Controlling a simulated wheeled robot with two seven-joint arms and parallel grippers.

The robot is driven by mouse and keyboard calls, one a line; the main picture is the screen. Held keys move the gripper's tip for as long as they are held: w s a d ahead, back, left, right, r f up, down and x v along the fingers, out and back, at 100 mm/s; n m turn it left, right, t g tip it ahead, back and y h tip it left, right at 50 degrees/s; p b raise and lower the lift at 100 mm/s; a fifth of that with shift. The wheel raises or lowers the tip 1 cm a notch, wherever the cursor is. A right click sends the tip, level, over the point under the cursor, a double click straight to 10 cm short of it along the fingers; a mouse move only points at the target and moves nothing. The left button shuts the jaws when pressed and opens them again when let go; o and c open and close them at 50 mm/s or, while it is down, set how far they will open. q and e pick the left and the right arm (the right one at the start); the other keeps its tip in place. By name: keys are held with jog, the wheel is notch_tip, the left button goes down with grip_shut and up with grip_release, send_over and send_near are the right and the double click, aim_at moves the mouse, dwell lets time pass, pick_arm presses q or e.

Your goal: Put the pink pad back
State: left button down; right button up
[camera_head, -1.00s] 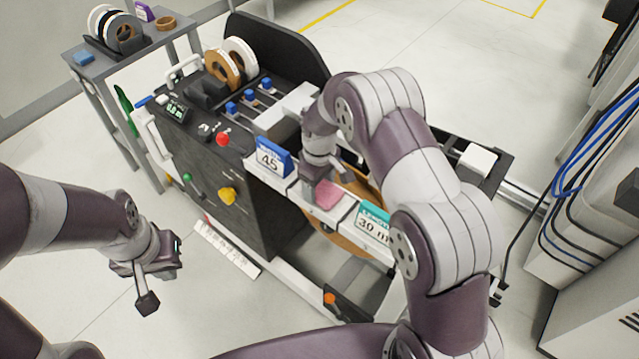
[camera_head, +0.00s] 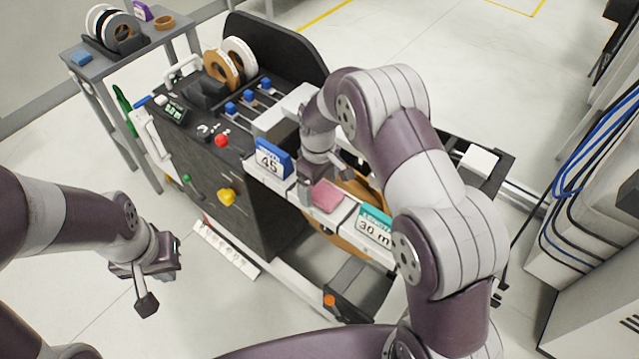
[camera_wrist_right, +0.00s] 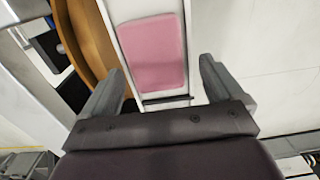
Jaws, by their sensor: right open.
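The pink pad (camera_head: 326,195) lies flat on the white ledge along the front of the machine, between the blue "45" sign (camera_head: 271,158) and the teal "30 m" sign (camera_head: 374,229). In the right wrist view the pad (camera_wrist_right: 153,50) sits beyond the fingertips on a white strip. My right gripper (camera_wrist_right: 160,80) is open and empty, its fingers on either side of the strip and apart from the pad. In the head view my right gripper (camera_head: 324,178) is close above the ledge beside the pad. My left gripper (camera_head: 160,278) hangs over the floor at the left; its jaw gap is unclear.
A brown roll (camera_wrist_right: 90,38) sits beside the white strip. A grey side table (camera_head: 95,62) with rolls stands at the back left.

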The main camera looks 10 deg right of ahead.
aim_at(322, 192)
notch_tip(322, 192, up, 11)
jog(key=s+d+m, duration=0.2)
jog(key=s+m, duration=0.1)
jog(key=s, duration=0.6)
jog(key=s+d+m+t, duration=0.1)
jog(key=s+d+m, duration=0.2)
jog(key=s, duration=0.7)
jog(key=shift+s+f+m+t, duration=0.25)
jog(key=shift+s+m+t, duration=0.05)
jog(key=shift+m, duration=0.4)
